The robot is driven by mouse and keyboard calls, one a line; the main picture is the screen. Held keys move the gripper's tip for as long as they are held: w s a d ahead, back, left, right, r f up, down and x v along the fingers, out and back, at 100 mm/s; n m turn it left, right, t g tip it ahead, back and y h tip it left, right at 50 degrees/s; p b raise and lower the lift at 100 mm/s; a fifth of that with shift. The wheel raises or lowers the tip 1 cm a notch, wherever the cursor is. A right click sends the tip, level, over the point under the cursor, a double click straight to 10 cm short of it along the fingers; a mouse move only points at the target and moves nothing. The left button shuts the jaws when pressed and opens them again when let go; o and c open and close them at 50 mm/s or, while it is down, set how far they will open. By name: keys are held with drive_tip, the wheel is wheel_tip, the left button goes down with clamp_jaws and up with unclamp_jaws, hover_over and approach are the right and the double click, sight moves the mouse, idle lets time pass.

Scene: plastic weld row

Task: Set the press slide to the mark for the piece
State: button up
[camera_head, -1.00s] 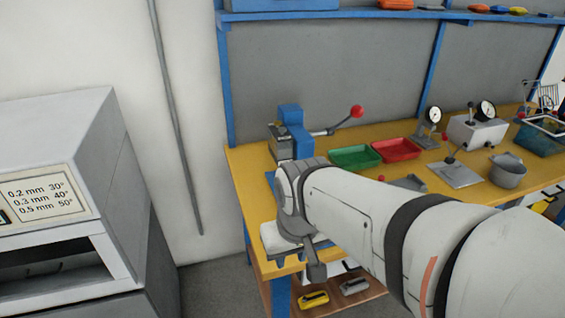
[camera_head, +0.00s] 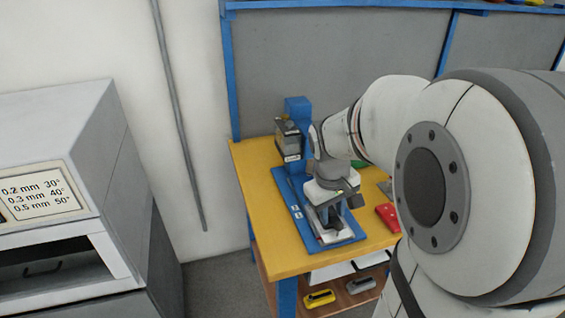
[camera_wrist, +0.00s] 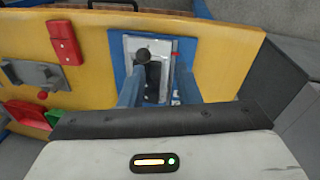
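The blue press (camera_head: 297,125) stands at the back left of the yellow bench, on a long blue base plate (camera_head: 290,205). A pale metal slide (camera_head: 328,238) lies at the plate's front end. My gripper (camera_head: 337,212) points down over this front end. In the wrist view its two fingers (camera_wrist: 157,82) stand apart with the slide between and beyond them. I cannot tell whether they touch it. Scale marks and a piece cannot be made out.
A card (camera_head: 38,198) on the grey cabinet at left lists 0.2 mm 30°, 0.3 mm 40°, 0.5 mm 50°. A red block (camera_wrist: 66,42) lies beside the plate. A yellow tool (camera_head: 319,298) and a grey one (camera_head: 361,285) lie on the shelf below. My arm hides the bench's right side.

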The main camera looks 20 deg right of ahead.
sight(338, 223)
drive_tip(key=shift+g, duration=0.3)
drive_tip(key=w+d+f, duration=0.2)
drive_tip(key=shift+w+d+f, duration=0.1)
drive_tip(key=shift+d+f, duration=0.1)
drive_tip(key=shift+d, duration=0.1)
drive_tip(key=f, duration=0.3)
drive_tip(key=d+f+b, duration=0.1)
drive_tip(key=f, duration=0.3)
drive_tip(key=shift+w+d, duration=0.15)
drive_tip(key=shift+r, duration=0.1)
clamp_jaws()
